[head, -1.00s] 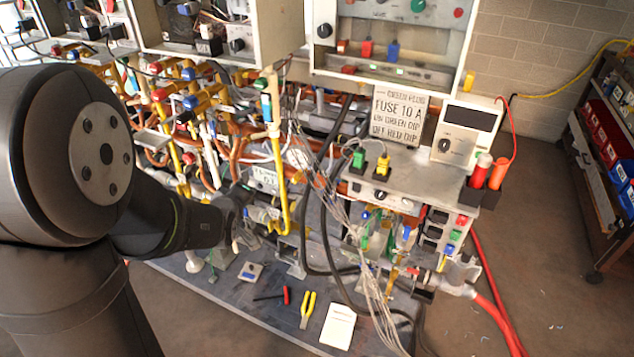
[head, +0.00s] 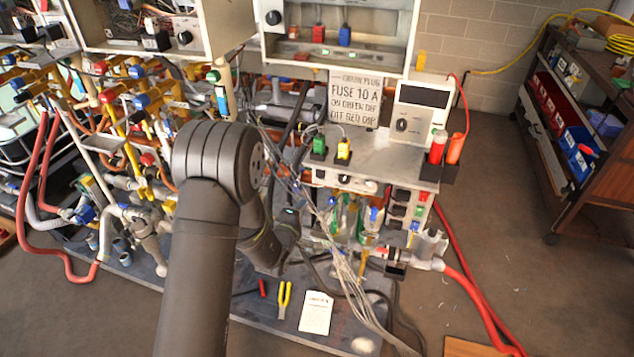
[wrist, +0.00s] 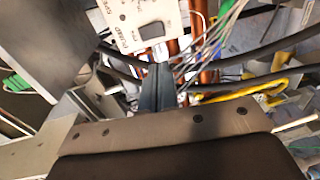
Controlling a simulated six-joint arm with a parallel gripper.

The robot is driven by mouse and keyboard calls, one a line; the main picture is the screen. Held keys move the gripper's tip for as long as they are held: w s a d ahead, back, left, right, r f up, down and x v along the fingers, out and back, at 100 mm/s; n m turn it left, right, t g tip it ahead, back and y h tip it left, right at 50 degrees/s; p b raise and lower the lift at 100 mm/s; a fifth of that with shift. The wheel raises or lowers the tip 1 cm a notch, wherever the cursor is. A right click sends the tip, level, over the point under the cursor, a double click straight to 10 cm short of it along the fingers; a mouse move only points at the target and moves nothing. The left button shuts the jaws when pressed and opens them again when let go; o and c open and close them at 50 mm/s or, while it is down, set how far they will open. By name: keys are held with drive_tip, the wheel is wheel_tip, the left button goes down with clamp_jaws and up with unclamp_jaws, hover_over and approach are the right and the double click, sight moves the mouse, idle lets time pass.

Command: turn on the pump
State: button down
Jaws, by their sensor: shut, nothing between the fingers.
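No part in view is clearly readable as the pump. In the wrist view a pale panel (wrist: 135,22) with small lettering and a dark rocker-like switch (wrist: 152,30) lies just beyond my gripper (wrist: 160,72). In the head view my arm covers this area, and the fingertips are not clearly visible.
Loose wires (head: 330,235) and dark cables hang right of my arm. A bench with green (head: 319,146) and yellow (head: 343,150) plugs stands at right. Its sign (head: 355,100) mentions a 10 A fuse. Pliers (head: 284,300) and a white booklet (head: 316,313) lie on the base board.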

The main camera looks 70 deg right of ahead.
sight(320, 177)
drive_tip(key=shift+s+f, duration=0.15)
drive_tip(key=d, duration=0.4)
drive_tip(key=d+f, duration=0.1)
drive_tip(key=d, duration=0.9)
drive_tip(key=shift+f, duration=0.3)
drive_tip(key=shift+d+f, duration=0.15)
drive_tip(key=shift+d, duration=0.05)
drive_tip(key=shift+a, duration=0.1)
drive_tip(key=a+f, duration=0.1)
drive_tip(key=a, duration=1.2)
drive_tip(key=shift+a+f, duration=0.3)
drive_tip(key=shift+a, duration=0.1)
